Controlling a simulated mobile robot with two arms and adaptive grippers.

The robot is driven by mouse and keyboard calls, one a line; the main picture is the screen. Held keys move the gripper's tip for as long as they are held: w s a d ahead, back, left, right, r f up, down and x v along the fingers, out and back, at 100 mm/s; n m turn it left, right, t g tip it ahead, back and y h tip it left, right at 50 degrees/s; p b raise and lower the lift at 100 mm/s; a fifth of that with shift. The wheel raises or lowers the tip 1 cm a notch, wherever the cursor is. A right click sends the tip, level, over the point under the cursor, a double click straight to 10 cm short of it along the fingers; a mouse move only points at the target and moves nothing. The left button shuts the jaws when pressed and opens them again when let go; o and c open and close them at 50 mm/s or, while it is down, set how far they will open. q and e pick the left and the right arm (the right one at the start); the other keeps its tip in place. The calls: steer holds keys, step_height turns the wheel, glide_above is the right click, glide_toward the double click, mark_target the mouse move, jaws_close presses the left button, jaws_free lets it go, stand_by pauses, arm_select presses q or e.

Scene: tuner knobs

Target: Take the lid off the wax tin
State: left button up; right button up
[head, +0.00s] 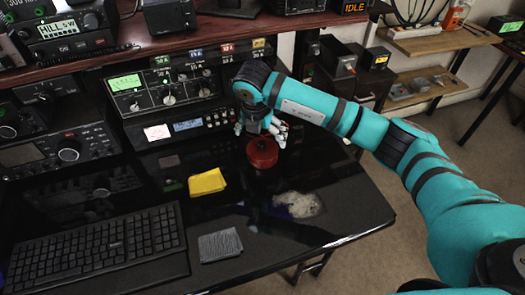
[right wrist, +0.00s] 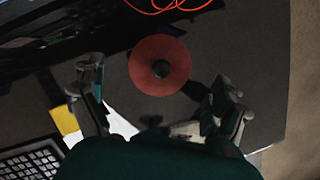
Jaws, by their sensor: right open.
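The wax tin (head: 262,154) is a round red tin with a lid, standing on the black desk near the radio units. From above, in the right wrist view, its red lid (right wrist: 147,82) shows a dark round knob (right wrist: 161,69) at the centre. My right gripper (head: 262,134) is open and empty above the tin, pointing down. In the right wrist view its fingers (right wrist: 158,80) stand apart to the left and right of the lid, and I see no contact. The tin's body below the lid is mostly hidden. My left gripper is not in view.
A yellow cloth (head: 207,182), a grey cloth (head: 220,245) and a keyboard (head: 95,250) lie left of the tin. A pale patch (head: 298,205) is on the desk in front. Radio units (head: 165,92) stand behind. An orange cable (right wrist: 175,8) lies beyond the tin.

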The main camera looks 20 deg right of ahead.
mark_target(263, 143)
steer(key=x, duration=0.1)
steer(key=b+x, duration=0.1)
steer(key=x, duration=0.1)
steer(key=b+x, duration=0.1)
steer(key=shift+s+f, duration=0.25)
steer(key=shift+f, duration=0.15)
steer(key=shift+r, duration=0.1)
steer(key=c, duration=0.9)
steer(key=shift+o, duration=0.2)
